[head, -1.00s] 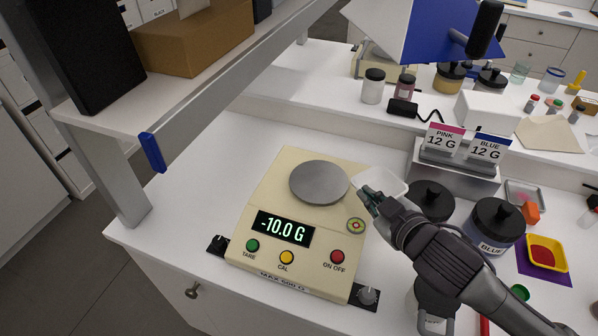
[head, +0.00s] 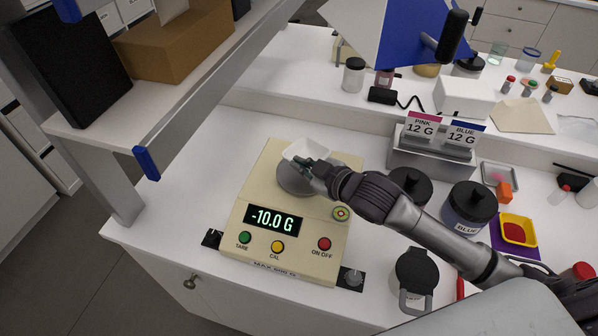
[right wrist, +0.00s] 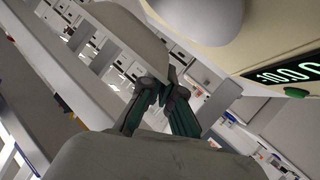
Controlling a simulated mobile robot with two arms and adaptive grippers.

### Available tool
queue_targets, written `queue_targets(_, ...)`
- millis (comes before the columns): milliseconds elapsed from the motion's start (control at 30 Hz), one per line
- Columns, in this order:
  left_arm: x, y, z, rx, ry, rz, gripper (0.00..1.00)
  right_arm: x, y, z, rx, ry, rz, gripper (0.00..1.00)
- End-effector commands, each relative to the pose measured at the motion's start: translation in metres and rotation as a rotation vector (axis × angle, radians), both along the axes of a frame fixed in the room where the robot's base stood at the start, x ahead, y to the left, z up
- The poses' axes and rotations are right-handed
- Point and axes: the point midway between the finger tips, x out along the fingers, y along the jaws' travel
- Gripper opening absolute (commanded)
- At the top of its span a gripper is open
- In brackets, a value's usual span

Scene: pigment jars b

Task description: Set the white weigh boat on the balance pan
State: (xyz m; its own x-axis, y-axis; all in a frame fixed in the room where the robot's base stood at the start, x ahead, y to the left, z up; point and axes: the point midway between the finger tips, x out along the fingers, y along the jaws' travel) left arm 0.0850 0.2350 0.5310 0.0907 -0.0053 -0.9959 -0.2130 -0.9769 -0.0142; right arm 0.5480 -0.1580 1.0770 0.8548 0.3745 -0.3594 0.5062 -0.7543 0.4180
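The white weigh boat (head: 306,148) is a small shallow dish. My right gripper (head: 311,163) is shut on its near edge and holds it over the far part of the round grey balance pan (head: 293,182). The boat looks roughly level; whether it touches the pan is hard to tell. The beige balance (head: 262,190) shows -10.0 G. In the right wrist view, the fingers (right wrist: 163,92) are close together at the edge of a pale rounded surface, which seems to be the boat (right wrist: 125,38). My left gripper is not in view.
Dark-lidded jars, including one marked BLUE (head: 470,207), stand right of the balance, under my right arm. A grey stand with PINK and BLUE 12 G cards (head: 432,160) is behind. A shelf (head: 190,105) overhangs at left. The counter left of the balance is clear.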

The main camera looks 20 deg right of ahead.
Motion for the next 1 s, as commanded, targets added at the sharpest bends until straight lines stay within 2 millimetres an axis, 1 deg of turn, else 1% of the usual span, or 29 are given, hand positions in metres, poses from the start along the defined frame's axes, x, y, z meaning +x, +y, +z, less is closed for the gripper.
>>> queue_targets(67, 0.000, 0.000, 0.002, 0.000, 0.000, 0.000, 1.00, 0.004, 0.004, -0.003, 0.001, 0.001, 0.000, 0.00)
queue_targets(167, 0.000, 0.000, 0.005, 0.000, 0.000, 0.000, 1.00, 0.005, 0.005, -0.011, -0.001, 0.003, 0.000, 0.00)
queue_targets(300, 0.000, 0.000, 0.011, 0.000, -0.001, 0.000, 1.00, 0.004, 0.005, -0.032, -0.001, 0.004, 0.000, 0.00)
queue_targets(400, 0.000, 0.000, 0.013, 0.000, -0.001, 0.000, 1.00, 0.004, 0.005, -0.042, -0.001, 0.003, 0.000, 0.00)
queue_targets(767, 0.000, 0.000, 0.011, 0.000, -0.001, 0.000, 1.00, 0.004, 0.005, -0.047, -0.001, 0.000, 0.001, 0.00)
queue_targets(800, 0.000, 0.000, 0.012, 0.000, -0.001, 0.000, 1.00, 0.004, 0.005, -0.046, -0.001, 0.000, 0.001, 0.08)
queue_targets(933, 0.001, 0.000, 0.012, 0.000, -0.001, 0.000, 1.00, 0.004, 0.005, -0.046, -0.001, 0.000, 0.001, 0.30)
queue_targets(1000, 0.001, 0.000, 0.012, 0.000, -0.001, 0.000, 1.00, 0.004, 0.005, -0.046, -0.001, 0.000, 0.001, 0.31)
